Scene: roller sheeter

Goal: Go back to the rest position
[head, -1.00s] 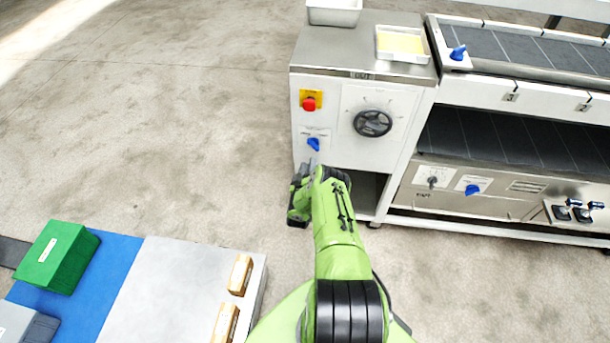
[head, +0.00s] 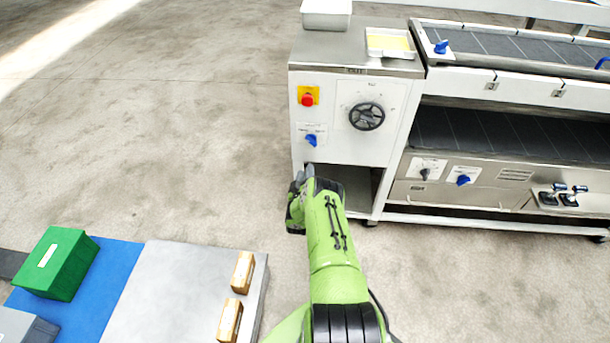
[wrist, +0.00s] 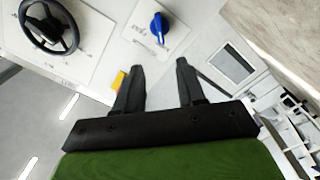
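My gripper (wrist: 158,80) shows in the wrist view with its two black fingers apart and nothing between them. In the head view my gripper (head: 308,172) is at the end of my green arm, in front of the white machine cabinet and just below its blue knob (head: 310,140). The same blue knob (wrist: 158,26) lies beyond the fingertips in the wrist view, apart from them. A red button (head: 307,99) on a yellow plate and a dark handwheel (head: 367,116) are on the cabinet front. The handwheel (wrist: 48,25) also shows at the upper left in the wrist view.
The sheeter's belts (head: 500,132) and more controls extend to the right. A grey table (head: 190,285) with wooden blocks (head: 242,272) stands at lower left, beside a blue surface carrying a green box (head: 58,262). The floor (head: 180,140) at left is clear.

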